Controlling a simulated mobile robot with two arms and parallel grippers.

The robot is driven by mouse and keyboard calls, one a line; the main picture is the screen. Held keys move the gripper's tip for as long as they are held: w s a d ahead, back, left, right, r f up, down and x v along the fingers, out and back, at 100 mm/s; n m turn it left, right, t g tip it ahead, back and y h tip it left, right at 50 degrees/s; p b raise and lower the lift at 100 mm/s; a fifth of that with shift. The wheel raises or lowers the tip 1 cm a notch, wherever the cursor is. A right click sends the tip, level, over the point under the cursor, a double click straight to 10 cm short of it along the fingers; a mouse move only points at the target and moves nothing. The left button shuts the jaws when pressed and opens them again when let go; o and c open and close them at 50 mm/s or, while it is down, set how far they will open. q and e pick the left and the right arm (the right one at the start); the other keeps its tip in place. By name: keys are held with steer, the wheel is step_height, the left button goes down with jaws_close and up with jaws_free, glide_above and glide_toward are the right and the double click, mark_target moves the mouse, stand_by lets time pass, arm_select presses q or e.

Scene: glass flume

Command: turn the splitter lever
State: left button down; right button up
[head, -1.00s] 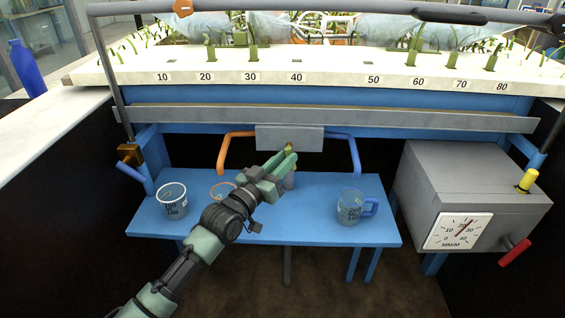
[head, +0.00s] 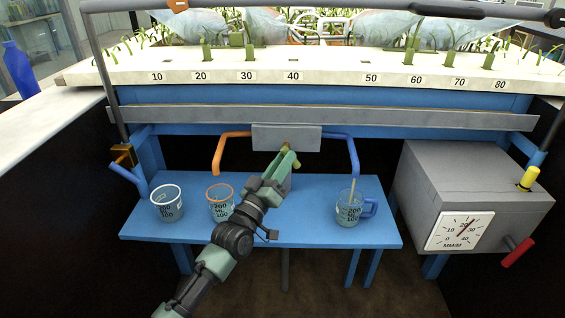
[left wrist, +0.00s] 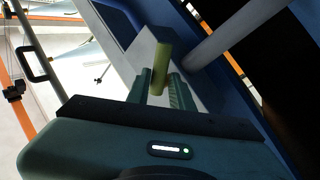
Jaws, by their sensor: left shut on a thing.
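The splitter is a grey box (head: 264,138) under the flume, with an orange pipe (head: 219,152) on its left and a blue pipe (head: 354,156) on its right. Its short yellow-green lever (left wrist: 162,62) stands between my finger tips in the left wrist view. My left gripper (head: 285,163) is shut on the lever, reaching up from the front. The fingers partly hide the lever in the head view. My right gripper is not in view.
A blue bench below carries a white-rimmed cup (head: 168,206), an orange-rimmed cup (head: 219,207) and a blue-handled jug (head: 350,210). A thin pale streak stands above the jug, under the blue pipe's end. A grey box with a dial (head: 460,231) is at right.

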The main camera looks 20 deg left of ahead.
arm_select(q)
steer(key=shift+d+r, duration=0.1)
steer(key=shift+d, duration=0.05)
steer(key=c, duration=1.3)
jaws_free()
steer(key=shift+d, duration=0.1)
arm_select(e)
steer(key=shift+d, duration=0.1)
arm_select(q)
steer(key=v, duration=0.8)
steer(key=shift+r+p, duration=0.1)
steer(key=shift+p, duration=0.25)
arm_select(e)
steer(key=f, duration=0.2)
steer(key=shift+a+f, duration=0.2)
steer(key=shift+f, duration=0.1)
arm_select(q)
steer(key=shift+w, duration=0.1)
